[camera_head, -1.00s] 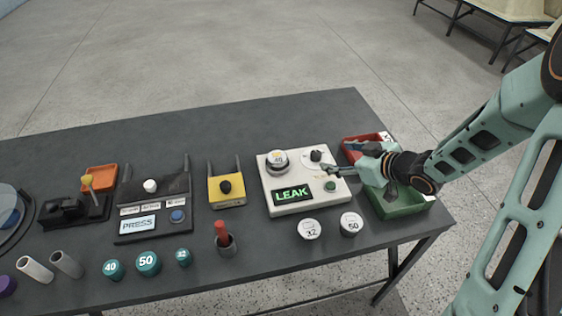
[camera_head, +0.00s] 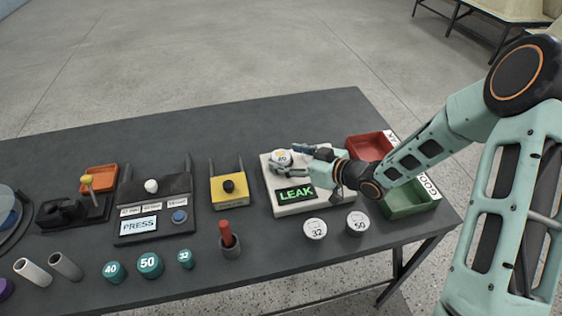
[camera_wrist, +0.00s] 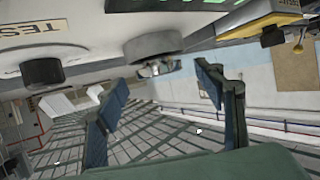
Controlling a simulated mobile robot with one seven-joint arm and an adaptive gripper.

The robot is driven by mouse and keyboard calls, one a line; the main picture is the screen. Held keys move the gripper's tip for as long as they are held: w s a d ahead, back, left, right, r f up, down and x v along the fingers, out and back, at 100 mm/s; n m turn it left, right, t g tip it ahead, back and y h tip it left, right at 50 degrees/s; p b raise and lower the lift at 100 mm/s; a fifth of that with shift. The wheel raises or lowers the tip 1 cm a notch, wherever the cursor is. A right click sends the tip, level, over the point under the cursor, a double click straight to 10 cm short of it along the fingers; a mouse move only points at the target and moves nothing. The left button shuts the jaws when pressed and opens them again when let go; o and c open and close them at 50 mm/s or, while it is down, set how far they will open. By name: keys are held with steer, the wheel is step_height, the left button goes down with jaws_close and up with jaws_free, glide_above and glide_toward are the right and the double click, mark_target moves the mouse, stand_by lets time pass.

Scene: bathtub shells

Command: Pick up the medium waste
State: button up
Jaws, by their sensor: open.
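The round white-topped waste fitting (camera_head: 281,156) sits on the white leak tester (camera_head: 300,208) with the lit LEAK sign; its top label is too small to read surely now. My gripper (camera_head: 291,160) is open at its right side, one finger towards the back and one towards the front. My gripper hides part of the tester's right side.
Two white-topped wastes marked 32 (camera_head: 315,228) and 50 (camera_head: 357,223) stand in front of the tester. A red bin (camera_head: 366,150) and a green bin (camera_head: 412,203) are at the right. A red-handled tool (camera_head: 227,234) stands in a grey holder.

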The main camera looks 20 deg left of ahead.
steer(key=shift+x, duration=0.8)
steer(key=shift+c, duration=0.4)
steer(key=c, duration=1.3)
steer(key=shift+c, duration=0.3)
steer(key=shift+r, duration=0.15)
